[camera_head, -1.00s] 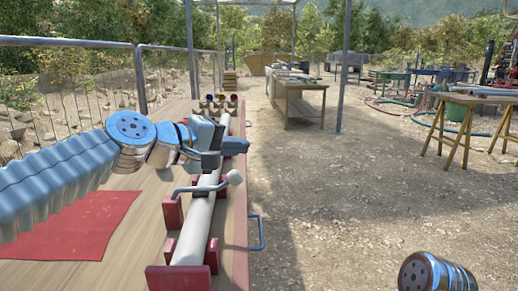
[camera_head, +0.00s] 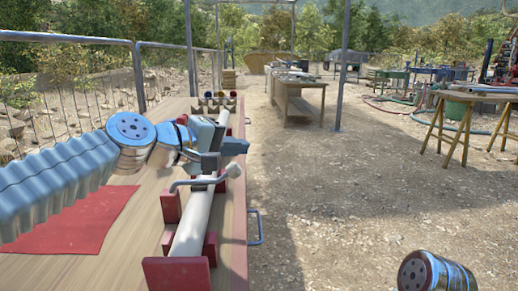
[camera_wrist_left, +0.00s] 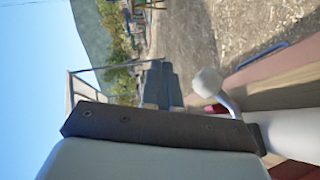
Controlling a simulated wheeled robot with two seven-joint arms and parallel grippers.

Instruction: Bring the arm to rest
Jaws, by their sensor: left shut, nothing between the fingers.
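My left arm reaches in from the left over a wooden table (camera_head: 235,222). Its gripper (camera_head: 236,147) is shut and empty, above a long pale pipe (camera_head: 190,232) that lies in red supports (camera_head: 178,272). A grey bent handle with a pale knob (camera_head: 233,171) sits on the pipe, just in front of the gripper. The knob (camera_wrist_left: 207,82) also shows close by in the left wrist view, beside the dark gripper fingers (camera_wrist_left: 160,88). I cannot tell whether the gripper touches the handle. Of my right arm, only a rounded metallic part shows at the lower right; its gripper is out of view.
A red mat (camera_head: 75,228) lies on the table under my left arm. A small rack (camera_head: 213,104) stands at the table's far end. A metal railing (camera_head: 65,42) runs along the left. Gravel ground (camera_head: 350,200) is open on the right, with another table (camera_head: 298,92) farther back.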

